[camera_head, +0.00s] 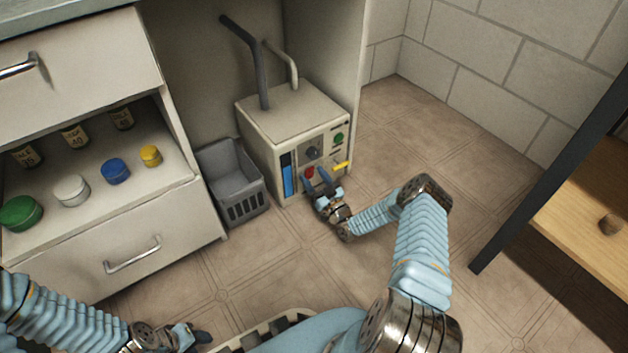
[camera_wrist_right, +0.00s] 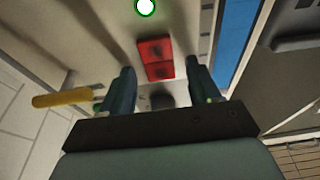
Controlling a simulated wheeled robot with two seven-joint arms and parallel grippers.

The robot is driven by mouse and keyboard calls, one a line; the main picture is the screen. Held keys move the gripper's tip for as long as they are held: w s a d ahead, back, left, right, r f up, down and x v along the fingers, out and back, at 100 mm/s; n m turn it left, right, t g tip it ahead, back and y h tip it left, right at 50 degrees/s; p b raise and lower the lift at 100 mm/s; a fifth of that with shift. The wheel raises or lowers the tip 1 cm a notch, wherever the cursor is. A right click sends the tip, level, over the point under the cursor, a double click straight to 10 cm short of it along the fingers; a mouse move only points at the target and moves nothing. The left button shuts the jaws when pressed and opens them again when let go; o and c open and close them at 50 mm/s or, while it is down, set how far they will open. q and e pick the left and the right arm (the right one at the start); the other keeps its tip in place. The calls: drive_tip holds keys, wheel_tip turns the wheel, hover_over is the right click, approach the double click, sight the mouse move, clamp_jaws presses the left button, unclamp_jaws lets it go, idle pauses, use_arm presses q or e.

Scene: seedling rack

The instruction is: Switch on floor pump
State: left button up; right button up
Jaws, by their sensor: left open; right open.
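The floor pump (camera_head: 290,122) is a beige box on the floor in the recess beside the cabinet, with hoses rising from its top. Its front panel has a blue strip (camera_head: 287,178), a dark dial (camera_head: 312,151), a green round part (camera_head: 338,138), a yellow lever (camera_head: 341,166) and a red switch (camera_head: 309,172). My right gripper (camera_head: 318,183) is open at the panel, close to the red switch. In the right wrist view the red switch (camera_wrist_right: 155,58) lies ahead between the open fingers (camera_wrist_right: 158,85); contact cannot be told. My left gripper (camera_head: 200,338) is open and empty at the bottom left, far from the pump.
A grey slotted basket (camera_head: 232,178) stands left of the pump. The cabinet drawer (camera_head: 130,245) and a shelf with several coloured-lid jars (camera_head: 115,171) are at left. A dark post and wooden shelf (camera_head: 590,205) stand at right. Tiled floor (camera_head: 400,130) right of the pump is clear.

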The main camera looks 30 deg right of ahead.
sight(308, 163)
wheel_tip(308, 163, up, 3)
drive_tip(key=shift+r+p, duration=0.1)
drive_tip(key=shift+p, duration=0.45)
drive_tip(key=s+a+r+p, duration=0.4)
drive_tip(key=s+a+r, duration=0.3)
drive_tip(key=s, duration=0.5)
wheel_tip(308, 163, up, 3)
drive_tip(key=shift+a+f, duration=0.2)
